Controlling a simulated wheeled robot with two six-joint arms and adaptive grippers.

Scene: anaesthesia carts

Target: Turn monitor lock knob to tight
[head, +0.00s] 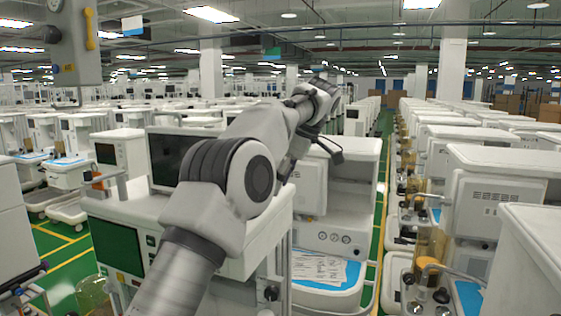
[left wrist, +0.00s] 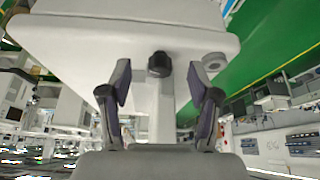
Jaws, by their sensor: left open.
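In the left wrist view a black knob (left wrist: 160,64) sits on a white post beside a white cart housing (left wrist: 120,38). My left gripper (left wrist: 159,84) is open, with one finger on each side of the knob in the picture. The fingers look apart from the knob, and I cannot tell how far beyond the tips it lies. In the head view the left gripper (head: 328,150) shows small and dark at the end of my arm. I cannot make out this knob there. My right gripper is in neither view.
A cart with a dark monitor (head: 166,156) stands behind my left arm. Another cart (head: 356,170) has papers (head: 318,268) on a blue tray. Rows of carts fill both sides. A green aisle (head: 381,165) runs between them.

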